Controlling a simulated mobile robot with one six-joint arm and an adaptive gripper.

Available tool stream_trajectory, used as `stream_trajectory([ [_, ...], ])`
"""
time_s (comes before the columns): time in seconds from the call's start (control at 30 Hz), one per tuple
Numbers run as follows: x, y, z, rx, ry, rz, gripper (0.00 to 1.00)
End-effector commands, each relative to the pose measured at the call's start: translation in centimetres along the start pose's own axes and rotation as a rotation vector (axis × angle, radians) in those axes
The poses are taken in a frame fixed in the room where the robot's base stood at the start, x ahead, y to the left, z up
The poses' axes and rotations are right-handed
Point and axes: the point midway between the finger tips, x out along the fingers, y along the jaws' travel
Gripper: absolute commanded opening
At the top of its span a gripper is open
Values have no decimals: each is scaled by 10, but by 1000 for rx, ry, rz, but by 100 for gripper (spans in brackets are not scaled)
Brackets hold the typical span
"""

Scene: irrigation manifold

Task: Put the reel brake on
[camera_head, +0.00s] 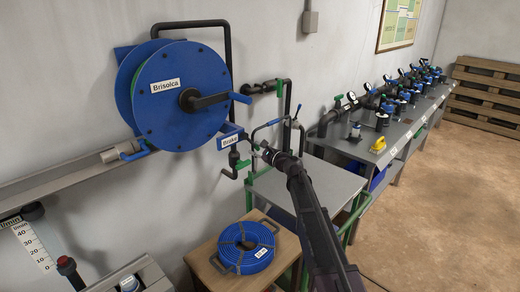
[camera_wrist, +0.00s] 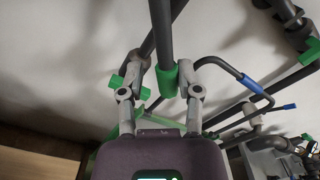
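The blue reel (camera_head: 178,95), marked "Brisolca", hangs on the wall with a crank handle (camera_head: 210,100) on its face. A "Brake" label (camera_head: 230,140) sits below it at the right. A bent dark bar with a blue grip (camera_head: 272,122) rises just right of the label. What seems the same bar and blue grip (camera_wrist: 252,85) shows right of my fingers in the wrist view. My gripper (camera_head: 266,150) is just right of and below the label. In the wrist view my gripper (camera_wrist: 173,62) has its fingers apart, with a dark bar and green collar (camera_wrist: 164,78) seen between them; contact cannot be told.
A grey-topped table (camera_head: 315,185) stands below my arm. A coiled blue hose (camera_head: 243,248) lies on a wooden stand (camera_head: 205,262). Pipes and a small valve (camera_head: 294,122) stand right of the label. A bench with valves (camera_head: 380,145) runs along the wall; open floor (camera_head: 450,200) lies right.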

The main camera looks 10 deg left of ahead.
Motion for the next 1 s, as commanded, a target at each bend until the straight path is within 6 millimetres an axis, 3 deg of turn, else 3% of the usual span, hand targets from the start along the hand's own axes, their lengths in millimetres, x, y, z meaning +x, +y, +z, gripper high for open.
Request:
stream_trajectory([
  [0.07, 0, 4, 2, -1, -6, 9, 60],
  [0.67, -9, -3, -2, 1, 0, -4, 60],
  [1.0, -50, -2, -2, 1, 2, -5, 60],
])
